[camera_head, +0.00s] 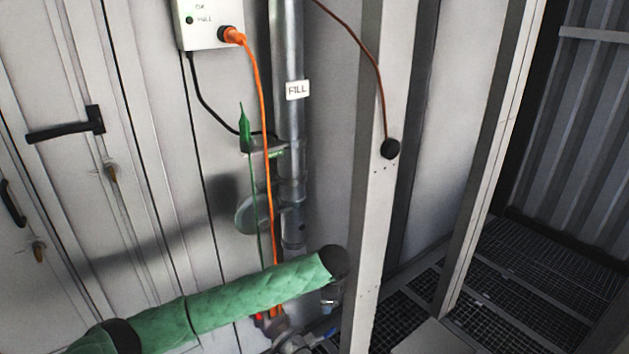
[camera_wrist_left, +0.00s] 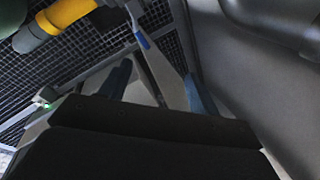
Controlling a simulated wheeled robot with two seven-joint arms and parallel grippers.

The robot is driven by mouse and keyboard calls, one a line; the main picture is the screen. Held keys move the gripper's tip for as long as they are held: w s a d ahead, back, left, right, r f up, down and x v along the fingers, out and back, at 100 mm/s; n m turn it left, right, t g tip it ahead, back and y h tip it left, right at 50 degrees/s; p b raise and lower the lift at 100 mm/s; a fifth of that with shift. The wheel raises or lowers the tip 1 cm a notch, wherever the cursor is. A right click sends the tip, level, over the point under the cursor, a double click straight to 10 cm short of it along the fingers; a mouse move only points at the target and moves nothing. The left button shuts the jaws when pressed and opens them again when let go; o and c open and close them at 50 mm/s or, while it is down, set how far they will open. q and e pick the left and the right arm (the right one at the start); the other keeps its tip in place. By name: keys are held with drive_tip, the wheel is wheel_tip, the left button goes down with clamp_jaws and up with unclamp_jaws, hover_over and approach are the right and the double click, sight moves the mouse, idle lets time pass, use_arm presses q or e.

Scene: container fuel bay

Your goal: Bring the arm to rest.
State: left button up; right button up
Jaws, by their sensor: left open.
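My left arm, in a green sleeve, comes in from the lower left in the head view and reaches across in front of the pipe. Its jaws are not clearly visible there. In the left wrist view my left gripper (camera_wrist_left: 158,90) shows two blue-grey fingers set apart, with nothing held between them. It points toward the floor grating (camera_wrist_left: 85,60). A metal lever with a blue part (camera_wrist_left: 142,41) lies beyond the fingers; I cannot tell how far. My right gripper is in neither view.
A vertical pipe labelled FILL (camera_head: 297,90) stands behind my arm, with an orange cable (camera_head: 262,130) hanging beside it from a grey box (camera_head: 212,22). A white post (camera_head: 375,200) stands close right of my arm's end. Valve fittings (camera_head: 290,338) lie below. A yellow coupling (camera_wrist_left: 65,14) shows upper left.

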use_arm(q)
drive_tip(key=d+r+n+t+h, duration=0.3)
drive_tip(key=r+n, duration=0.2)
drive_tip(key=r, duration=0.7)
drive_tip(key=s+a+n+t, duration=0.2)
drive_tip(key=s+a+n, duration=0.3)
drive_tip(key=s+a, duration=0.15)
drive_tip(key=s+a+f+n+g+y, duration=0.15)
drive_tip(key=s+a+f+n, duration=0.35)
drive_tip(key=s+a+f, duration=0.85)
drive_tip(key=s+f+g, duration=0.1)
drive_tip(key=s+f, duration=0.3)
drive_tip(key=s, duration=0.3)
drive_tip(key=s+a+f+g, duration=0.1)
drive_tip(key=s+f+g, duration=0.1)
drive_tip(key=s+f, duration=0.3)
drive_tip(key=s+a+f+n+g, duration=0.1)
drive_tip(key=s+f, duration=0.3)
drive_tip(key=s, duration=0.7)
drive_tip(key=shift+a+f+g, duration=0.2)
drive_tip(key=shift+f+g, duration=0.15)
drive_tip(key=shift+g, duration=0.3)
